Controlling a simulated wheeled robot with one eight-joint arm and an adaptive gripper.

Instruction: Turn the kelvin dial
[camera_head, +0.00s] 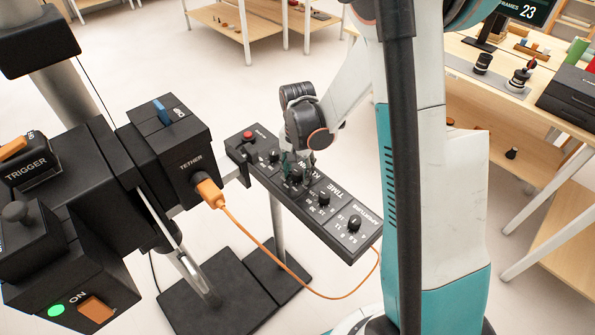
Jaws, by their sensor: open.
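A long black control panel (337,243) stands on a post in the middle of the view. It carries a row of black dials and a red button (248,135) at its far end. The kelvin dial (296,177) appears to be the one beside a partly covered label starting with K. My gripper (293,163) points down over this dial, with its fingers open and close around or just above it. Whether they touch it I cannot tell. The time dial (323,200) and the aperture dial (354,222) are nearer and uncovered.
A black rig with a tether box (180,160) and an orange plug (209,191) stands at left. Its orange cable (258,243) loops under the panel. Wooden tables with props stand at right (565,115) and behind. The floor between is clear.

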